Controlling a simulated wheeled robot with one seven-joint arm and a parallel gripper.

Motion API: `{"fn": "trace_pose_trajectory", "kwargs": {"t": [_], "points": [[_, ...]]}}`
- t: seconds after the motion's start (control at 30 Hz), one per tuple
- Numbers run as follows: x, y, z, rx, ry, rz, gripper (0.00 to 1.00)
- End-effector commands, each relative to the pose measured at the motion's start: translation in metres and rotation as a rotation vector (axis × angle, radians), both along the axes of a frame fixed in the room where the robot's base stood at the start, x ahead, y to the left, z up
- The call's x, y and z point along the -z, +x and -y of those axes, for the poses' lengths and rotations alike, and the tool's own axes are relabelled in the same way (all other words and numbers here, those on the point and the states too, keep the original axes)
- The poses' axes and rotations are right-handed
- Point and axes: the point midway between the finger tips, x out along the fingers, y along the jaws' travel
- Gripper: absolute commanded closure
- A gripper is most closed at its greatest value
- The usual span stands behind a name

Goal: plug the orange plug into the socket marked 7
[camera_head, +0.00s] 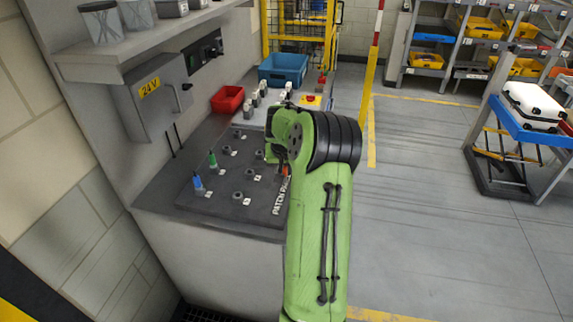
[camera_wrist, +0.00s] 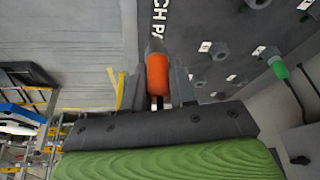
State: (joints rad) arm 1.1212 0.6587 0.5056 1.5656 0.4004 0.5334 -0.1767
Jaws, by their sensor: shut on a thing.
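The orange plug (camera_wrist: 157,74) is held between the two dark fingers of my gripper (camera_wrist: 158,88) in the wrist view, its grey tip facing away from the palm. In the head view, a bit of the orange plug (camera_head: 285,171) shows under my gripper (camera_head: 281,153), at the right edge of the dark patch panel (camera_head: 262,207). The panel carries several dark round sockets, such as one socket (camera_head: 238,195) at the near side, each with a small white label. The labels are too small to read, so I cannot tell which is 7. My arm hides part of the panel.
A blue plug (camera_head: 197,182) and a green plug (camera_head: 212,159) stand upright at the panel's left side. Behind the panel are a red bin (camera_head: 228,100), a blue bin (camera_head: 283,69) and several pale upright pieces. A grey 24V box (camera_head: 160,95) hangs on the wall at left.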

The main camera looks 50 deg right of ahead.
Motion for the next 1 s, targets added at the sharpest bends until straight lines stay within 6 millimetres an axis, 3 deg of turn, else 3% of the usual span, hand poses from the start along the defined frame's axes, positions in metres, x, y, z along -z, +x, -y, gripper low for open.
{"fn": "trace_pose_trajectory", "kwargs": {"t": [0.27, 0.47, 0.57, 0.8, 1.0], "points": [[0.018, 0.005, -0.045, -0.099, 0.0, 0.0, 1.0], [0.039, 0.011, -0.094, -0.208, 0.0, -0.001, 1.0], [0.054, 0.014, -0.128, -0.283, 0.001, -0.002, 1.0], [0.102, 0.026, -0.242, -0.535, 0.001, -0.003, 1.0], [0.131, 0.035, -0.309, -0.685, -0.004, 0.001, 1.0]]}}
